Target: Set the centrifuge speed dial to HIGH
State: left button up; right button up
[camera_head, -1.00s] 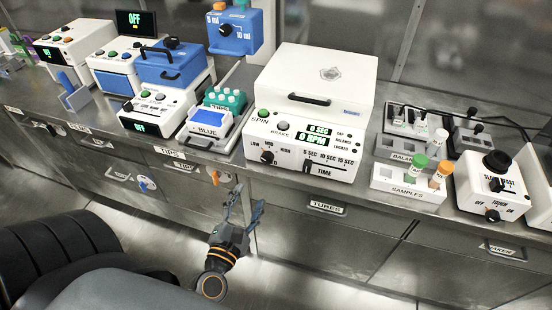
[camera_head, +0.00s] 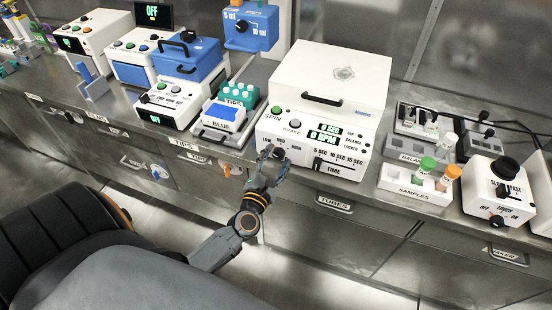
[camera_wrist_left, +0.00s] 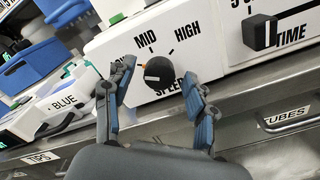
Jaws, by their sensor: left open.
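The white centrifuge (camera_head: 330,75) stands on the bench with its lid down. Its black speed dial (camera_wrist_left: 158,73) is on the lower left of the front panel. I cannot make out clearly where the dial points. My left gripper (camera_head: 271,160) is in front of the dial, partly covering it in the head view. It is open, and in the wrist view the dial appears between its two fingertips; contact is not clear. My right gripper is not in view.
The black TIME slider (camera_wrist_left: 262,32) is right of the dial. The green SPIN button (camera_head: 277,111) is above it. A blue-topped tray (camera_head: 222,113) is left of the centrifuge, and the SAMPLES rack (camera_head: 412,190) is to the right. Drawer handles line the front below.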

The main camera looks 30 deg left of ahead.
pick_arm(q)
jog(key=c, duration=1.1)
jog(key=shift+c, duration=0.2)
